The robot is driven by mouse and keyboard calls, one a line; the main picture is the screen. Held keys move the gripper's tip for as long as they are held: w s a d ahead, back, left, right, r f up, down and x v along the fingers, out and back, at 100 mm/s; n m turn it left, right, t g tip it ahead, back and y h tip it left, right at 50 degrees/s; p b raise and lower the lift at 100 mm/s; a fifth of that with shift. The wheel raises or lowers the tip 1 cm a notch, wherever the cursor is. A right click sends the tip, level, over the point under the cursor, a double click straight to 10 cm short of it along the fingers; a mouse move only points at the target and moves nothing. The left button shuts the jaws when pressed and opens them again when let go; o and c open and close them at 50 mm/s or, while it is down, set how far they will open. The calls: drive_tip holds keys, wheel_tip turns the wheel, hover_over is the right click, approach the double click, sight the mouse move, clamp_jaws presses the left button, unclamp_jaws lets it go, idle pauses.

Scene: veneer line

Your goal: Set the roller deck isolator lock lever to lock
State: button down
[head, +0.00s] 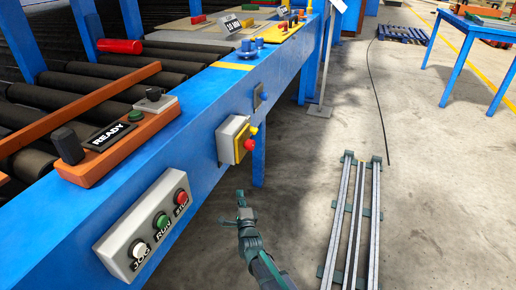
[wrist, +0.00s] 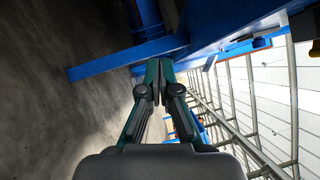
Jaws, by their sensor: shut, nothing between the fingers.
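A grey box with a yellow face, a red knob and a yellow part (head: 236,140) is on the outer side of the blue roller deck beam. A small grey-blue plate with a dark fitting (head: 260,97) sits farther along the same side. I cannot tell for certain which of the two carries the isolator lock lever, nor its setting. My gripper (head: 242,204) is in the free space right of the beam, below and nearer than the yellow-faced box, apart from both. In the wrist view my gripper (wrist: 153,75) is shut and empty, with blue frame members beyond its fingertips.
Metal floor rails (head: 346,220) run at right. A blue table (head: 478,35) stands far right.

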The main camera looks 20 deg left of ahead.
sight(253, 130)
drive_tip(key=d+r+m+t+h, duration=0.4)
drive_tip(key=d+r+m+t, duration=0.2)
drive_tip(key=r+m+t, duration=0.3)
wheel_tip(253, 130, up, 3)
drive_tip(key=m, duration=0.6)
drive_tip(key=shift+s+d+m+t+h, duration=0.3)
drive_tip(key=shift+d+m+h, duration=0.1)
drive_tip(key=s+r+b+x, duration=0.1)
drive_tip(key=x, duration=0.5)
drive_tip(key=s+r+b+x, duration=0.1)
drive_tip(key=x, duration=0.6)
drive_tip(key=shift+a, duration=0.25)
drive_tip(key=shift+s+f+b, duration=0.1)
drive_tip(key=shift+b, duration=0.2)
